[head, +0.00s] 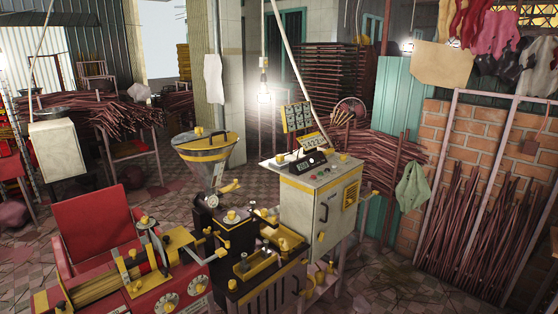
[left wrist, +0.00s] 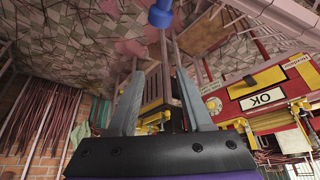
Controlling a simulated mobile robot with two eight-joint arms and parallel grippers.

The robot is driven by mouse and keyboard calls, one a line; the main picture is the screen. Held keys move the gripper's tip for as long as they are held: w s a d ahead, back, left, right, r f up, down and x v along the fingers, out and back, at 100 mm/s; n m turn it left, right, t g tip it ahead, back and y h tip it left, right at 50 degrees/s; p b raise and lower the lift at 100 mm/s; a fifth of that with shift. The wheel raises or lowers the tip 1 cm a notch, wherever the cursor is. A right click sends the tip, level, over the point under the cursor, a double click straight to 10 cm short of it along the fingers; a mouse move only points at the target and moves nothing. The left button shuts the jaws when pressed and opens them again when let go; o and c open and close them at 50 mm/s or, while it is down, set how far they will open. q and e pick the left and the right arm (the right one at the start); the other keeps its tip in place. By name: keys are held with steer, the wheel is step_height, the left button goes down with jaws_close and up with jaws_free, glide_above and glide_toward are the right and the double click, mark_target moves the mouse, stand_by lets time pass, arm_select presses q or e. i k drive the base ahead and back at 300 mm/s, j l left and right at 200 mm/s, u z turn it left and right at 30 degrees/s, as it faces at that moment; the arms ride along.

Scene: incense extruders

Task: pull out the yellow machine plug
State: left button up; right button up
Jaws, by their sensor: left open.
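A black and yellow extruder machine (head: 240,240) with a grey, yellow-rimmed funnel (head: 208,150) stands in the middle of the head view. It carries several yellow knobs and fittings; I cannot tell which one is the yellow plug. A pale control cabinet (head: 305,205) with yellow trim stands at its right. My left gripper (left wrist: 158,98) shows only in the left wrist view, open and with nothing held. Beyond its fingers is a dark ribbed machine body with yellow parts (left wrist: 153,118), apart from them as far as I can tell. My right gripper is in neither view.
A red machine (head: 185,290) with yellow fittings and a red chair-like panel (head: 95,225) fill the lower left. Bundles of incense sticks lean on the brick wall (head: 480,135) at right. Patterned tile floor (head: 385,275) is partly clear at lower right.

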mark_target(280, 158)
steer(key=i+l+u, duration=0.2)
steer(key=l, duration=0.2)
steer(key=l+u, duration=0.2)
steer(key=l, duration=0.25)
steer(key=i+l+u, duration=0.2)
steer(key=l, duration=0.25)
steer(key=i+l+u, duration=0.25)
steer(key=l+u, duration=0.25)
steer(key=i+l+u, duration=0.25)
steer(key=l, duration=0.15)
steer(key=i+l+u, duration=0.2)
steer(key=l, duration=0.25)
steer(key=l+u, duration=0.2)
steer(key=l, duration=0.25)
steer(key=i+l+u, duration=0.2)
steer(key=l, duration=0.25)
steer(key=k, duration=0.1)
